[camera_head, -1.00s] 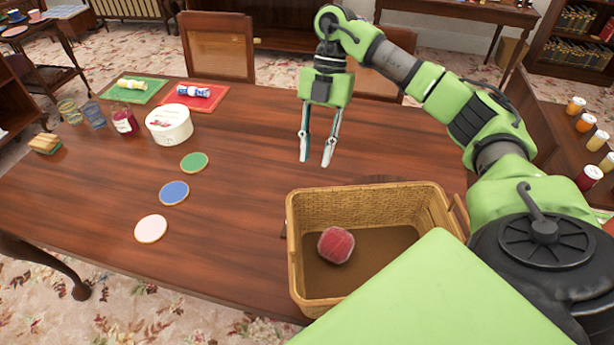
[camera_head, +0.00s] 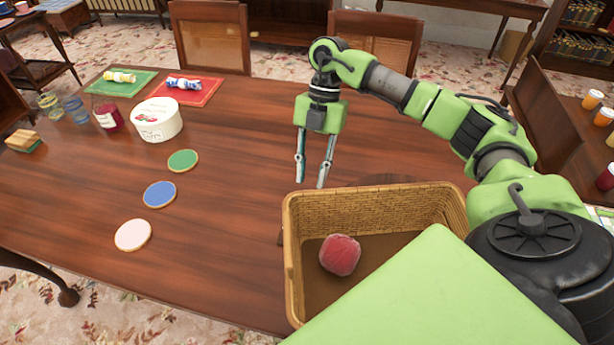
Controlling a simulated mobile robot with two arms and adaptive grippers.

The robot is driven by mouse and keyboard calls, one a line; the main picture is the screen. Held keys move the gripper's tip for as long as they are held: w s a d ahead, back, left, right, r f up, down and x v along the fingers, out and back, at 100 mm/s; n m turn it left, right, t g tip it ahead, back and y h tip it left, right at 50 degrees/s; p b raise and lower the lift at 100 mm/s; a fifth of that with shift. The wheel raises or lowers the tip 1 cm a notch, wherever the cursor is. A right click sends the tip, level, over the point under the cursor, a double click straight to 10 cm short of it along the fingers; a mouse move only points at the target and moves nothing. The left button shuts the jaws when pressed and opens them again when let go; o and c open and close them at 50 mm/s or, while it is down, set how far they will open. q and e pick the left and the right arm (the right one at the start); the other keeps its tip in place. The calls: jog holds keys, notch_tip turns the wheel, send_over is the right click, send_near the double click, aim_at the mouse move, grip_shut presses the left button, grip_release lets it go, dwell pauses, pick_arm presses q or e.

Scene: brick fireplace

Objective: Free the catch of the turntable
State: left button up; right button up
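A dark wooden disc edge (camera_head: 388,180), which looks like the turntable, shows just behind the wicker basket (camera_head: 375,205). The basket hides most of it. A small dark piece (camera_head: 281,238) shows at the basket's left side; I cannot tell whether it is the catch. The basket holds a dark red rounded object (camera_head: 340,254). My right gripper (camera_head: 310,184) points down with its two fingers apart and nothing between them. It is over the table behind the basket's back left corner, apart from the basket. My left gripper is not in view.
On the table (camera_head: 225,215) lie a green coaster (camera_head: 183,160), a blue one (camera_head: 160,194) and a pale one (camera_head: 133,235). A white tub (camera_head: 157,120), a red jar (camera_head: 107,115) and glasses stand at the back left.

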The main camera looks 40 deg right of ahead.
jog(key=p+x, duration=0.1)
jog(key=x, duration=0.7)
jog(key=shift+f, duration=0.25)
grip_shut()
